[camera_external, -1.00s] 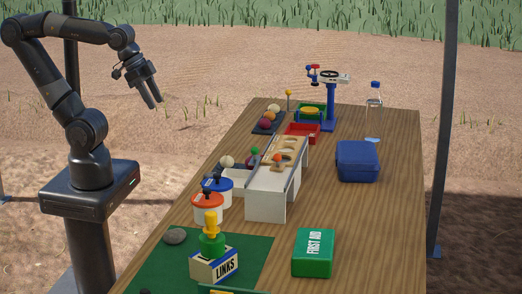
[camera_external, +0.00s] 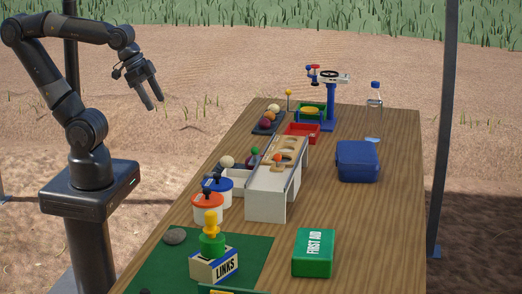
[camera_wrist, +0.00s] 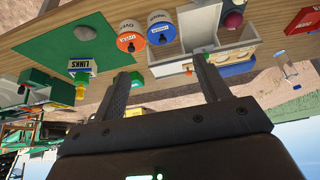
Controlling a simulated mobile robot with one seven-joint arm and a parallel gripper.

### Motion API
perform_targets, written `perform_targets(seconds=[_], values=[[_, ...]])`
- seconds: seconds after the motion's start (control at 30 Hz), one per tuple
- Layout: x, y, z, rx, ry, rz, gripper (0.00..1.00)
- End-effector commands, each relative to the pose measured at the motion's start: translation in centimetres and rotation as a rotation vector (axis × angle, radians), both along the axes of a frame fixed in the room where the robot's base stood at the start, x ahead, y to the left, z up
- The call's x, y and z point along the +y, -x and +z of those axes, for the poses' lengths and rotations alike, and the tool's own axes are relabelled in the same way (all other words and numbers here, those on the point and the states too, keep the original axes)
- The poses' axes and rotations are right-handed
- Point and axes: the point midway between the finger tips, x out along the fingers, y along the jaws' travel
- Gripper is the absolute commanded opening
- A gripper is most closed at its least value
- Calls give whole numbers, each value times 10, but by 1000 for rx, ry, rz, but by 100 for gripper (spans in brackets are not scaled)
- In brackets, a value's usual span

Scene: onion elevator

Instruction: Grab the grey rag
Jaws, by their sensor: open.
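A small grey rounded lump (camera_external: 174,236) lies at the left edge of the green mat (camera_external: 258,250), near the table's left side. It may be the grey rag, but it is too small to tell cloth from stone. In the wrist view a dark grey lump (camera_wrist: 84,33) lies on the green mat. My gripper (camera_external: 155,102) is open and empty, in the air left of the table and well above and away from the lump. Its two spread fingers also show in the wrist view (camera_wrist: 161,75).
Beside the lump stand a LINKS box (camera_external: 214,266) with a green and yellow piece on top and lidded tubs (camera_external: 208,210). A white divided box (camera_external: 268,198), a FIRST AID box (camera_external: 314,252), a blue case (camera_external: 357,161) and a bottle (camera_external: 374,98) stand farther right.

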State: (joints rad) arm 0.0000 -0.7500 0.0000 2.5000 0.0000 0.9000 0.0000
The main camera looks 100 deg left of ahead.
Motion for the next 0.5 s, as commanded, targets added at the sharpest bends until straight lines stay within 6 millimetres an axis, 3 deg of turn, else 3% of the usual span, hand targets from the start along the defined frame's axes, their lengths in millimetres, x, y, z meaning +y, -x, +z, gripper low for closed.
perform_targets(seconds=[0.27,0.5], values=[[1,-2,-1,6,-1,2,69],[16,-32,-17,91,-15,19,69]])
